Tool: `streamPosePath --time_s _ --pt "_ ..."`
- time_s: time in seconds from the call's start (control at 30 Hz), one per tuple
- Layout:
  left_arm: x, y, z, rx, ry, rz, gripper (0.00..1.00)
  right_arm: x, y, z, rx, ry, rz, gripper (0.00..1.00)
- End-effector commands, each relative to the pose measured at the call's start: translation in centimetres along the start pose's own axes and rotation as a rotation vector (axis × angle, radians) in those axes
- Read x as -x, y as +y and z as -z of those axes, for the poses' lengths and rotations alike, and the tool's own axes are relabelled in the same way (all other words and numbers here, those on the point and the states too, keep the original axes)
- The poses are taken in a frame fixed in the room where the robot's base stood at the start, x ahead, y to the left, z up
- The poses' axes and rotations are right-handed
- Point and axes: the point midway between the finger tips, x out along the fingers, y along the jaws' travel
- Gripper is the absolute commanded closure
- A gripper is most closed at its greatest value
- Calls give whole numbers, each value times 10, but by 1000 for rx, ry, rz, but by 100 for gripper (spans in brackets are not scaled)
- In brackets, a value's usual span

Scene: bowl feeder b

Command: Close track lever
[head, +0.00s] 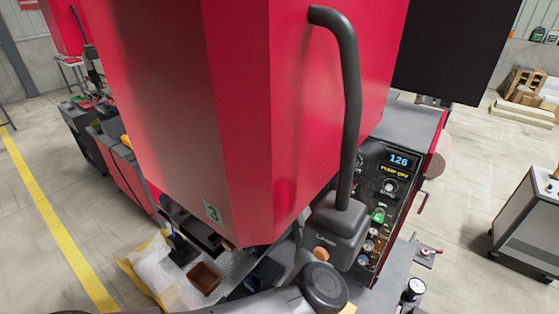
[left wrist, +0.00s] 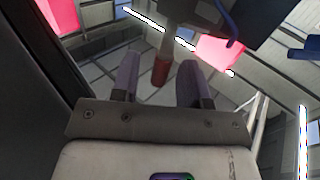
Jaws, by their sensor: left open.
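In the left wrist view my left gripper (left wrist: 158,66) is open, with its two grey fingers apart. A red grip (left wrist: 161,73) on a dark stem shows in the gap between the fingers. It may be the track lever. I cannot tell how far past the fingertips it is, and I see no contact. In the head view I cannot make out the lever; the large red housing (head: 250,110) hides much of the area behind it. My right gripper is not in view.
A dark bent pipe (head: 350,110) runs from the red housing to a grey box (head: 338,228). A control panel (head: 385,205) with a display reading 126 stands right of it. A brown tray (head: 204,278) lies at lower left. A grey cabinet (head: 528,225) stands at right, with open floor around it.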

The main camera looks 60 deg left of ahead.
Motion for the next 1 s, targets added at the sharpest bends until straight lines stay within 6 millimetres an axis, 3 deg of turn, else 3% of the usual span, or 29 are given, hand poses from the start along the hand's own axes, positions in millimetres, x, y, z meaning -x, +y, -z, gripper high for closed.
streamPosePath --time_s 0.5,0.9,1.0 --pt "-10 0 0 1 -1 0 59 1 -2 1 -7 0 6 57" --pt "-9 0 0 1 -1 0 97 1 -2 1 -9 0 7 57" --pt "-9 0 0 1 -1 0 100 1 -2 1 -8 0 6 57"
